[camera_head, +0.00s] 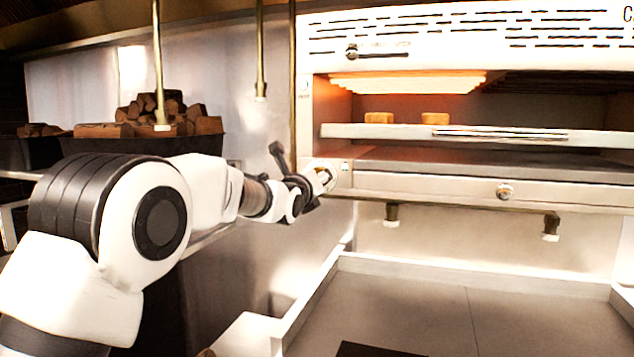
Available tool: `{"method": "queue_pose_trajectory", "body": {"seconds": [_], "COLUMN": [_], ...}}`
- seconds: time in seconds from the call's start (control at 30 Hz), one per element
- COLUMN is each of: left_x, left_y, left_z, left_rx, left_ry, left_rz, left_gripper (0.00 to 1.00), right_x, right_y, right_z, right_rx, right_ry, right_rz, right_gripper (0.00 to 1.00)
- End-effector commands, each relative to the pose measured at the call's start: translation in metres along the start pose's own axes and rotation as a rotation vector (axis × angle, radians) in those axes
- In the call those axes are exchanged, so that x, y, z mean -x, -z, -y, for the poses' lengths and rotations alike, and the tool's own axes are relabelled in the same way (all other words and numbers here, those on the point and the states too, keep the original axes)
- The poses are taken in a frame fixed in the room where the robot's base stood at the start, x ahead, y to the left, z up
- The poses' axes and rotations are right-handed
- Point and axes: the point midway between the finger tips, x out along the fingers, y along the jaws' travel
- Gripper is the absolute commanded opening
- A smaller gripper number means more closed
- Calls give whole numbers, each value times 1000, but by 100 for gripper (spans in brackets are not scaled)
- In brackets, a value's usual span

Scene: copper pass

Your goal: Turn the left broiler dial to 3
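The broiler (425,182) is a wide metal unit at the upper right with an open, glowing heating chamber. Its left dial (324,176) is a silver knob at the left end of the front panel, partly hidden by my gripper. Its pointer and numbers cannot be read. My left gripper (310,187) reaches in from the left, with its dark fingers right at the left dial. Contact and finger spacing are unclear from this angle. My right gripper is out of view.
Two toasted pieces (379,118) (435,118) lie on the broiler's rack (370,131). A dark bin (88,148) of brown chunks stands behind my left arm. Brass rods (260,50) hang nearby. A pale, rimmed counter (400,300) below the broiler is mostly clear.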

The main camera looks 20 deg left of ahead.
Motion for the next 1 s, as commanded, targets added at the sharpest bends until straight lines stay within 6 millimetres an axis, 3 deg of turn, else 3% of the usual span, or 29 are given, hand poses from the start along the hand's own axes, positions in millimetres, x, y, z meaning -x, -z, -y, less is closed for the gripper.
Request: {"method": "queue_pose_trajectory", "body": {"seconds": [0.1,0.13,0.17,0.2,0.47,0.63,1.0], "left_x": [0,0,0,0,0,13,101], "left_y": [-2,-2,-2,-2,-1,-1,-1], "left_z": [1,1,1,1,0,1,1], "left_rx": [0,0,0,0,1,1,1], "left_ry": [3,3,3,2,1,1,1], "left_rz": [5,5,4,4,2,2,2], "left_gripper": [16,61,72,75,75,75,75], "right_x": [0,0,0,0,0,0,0], "right_y": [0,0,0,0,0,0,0], "right_z": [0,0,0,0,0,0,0], "right_rx": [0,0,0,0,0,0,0], "right_ry": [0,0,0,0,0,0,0], "right_rz": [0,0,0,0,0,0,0], "right_gripper": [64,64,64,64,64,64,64]}}
